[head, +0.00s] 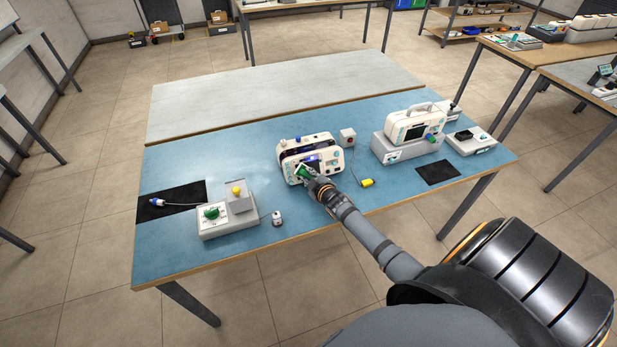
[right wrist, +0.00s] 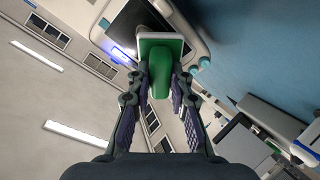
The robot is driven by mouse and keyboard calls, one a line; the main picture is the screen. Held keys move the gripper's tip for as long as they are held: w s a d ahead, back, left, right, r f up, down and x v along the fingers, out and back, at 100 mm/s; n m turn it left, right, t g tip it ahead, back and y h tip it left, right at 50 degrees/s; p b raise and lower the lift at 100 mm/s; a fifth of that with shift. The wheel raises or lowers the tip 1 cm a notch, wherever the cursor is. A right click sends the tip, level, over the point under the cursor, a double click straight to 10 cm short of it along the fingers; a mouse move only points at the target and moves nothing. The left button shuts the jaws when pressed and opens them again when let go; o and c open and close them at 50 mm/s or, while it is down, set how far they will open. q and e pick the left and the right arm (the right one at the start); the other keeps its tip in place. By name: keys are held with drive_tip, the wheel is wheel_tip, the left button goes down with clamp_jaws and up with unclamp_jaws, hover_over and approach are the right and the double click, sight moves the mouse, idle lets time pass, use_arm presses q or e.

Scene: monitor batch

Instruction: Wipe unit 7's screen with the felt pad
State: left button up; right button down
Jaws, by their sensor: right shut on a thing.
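A white monitor unit (head: 322,155) stands upright near the middle of the blue table, its screen facing my side. No unit number is readable. The felt pad (head: 303,171), with a green grip and a pale face, is at the lower left of this screen. My right gripper (head: 311,181) is shut on it. In the right wrist view the pad's green grip (right wrist: 154,58) sits between both fingers, with the pale face toward the dark screen (right wrist: 130,24). The pad covers part of the screen; I cannot tell whether they touch. My left gripper is not in view.
Another white monitor (head: 416,124) stands on a grey block to the right. A grey box with a green knob (head: 213,212) stands left. A yellow connector (head: 367,183) and a small white item (head: 277,219) lie near the front. Black mats (head: 438,172) lie at both sides.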

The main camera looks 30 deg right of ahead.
drive_tip(key=shift+b+x, duration=0.4)
drive_tip(key=shift+x, duration=0.45)
drive_tip(key=shift+s+d, duration=0.1)
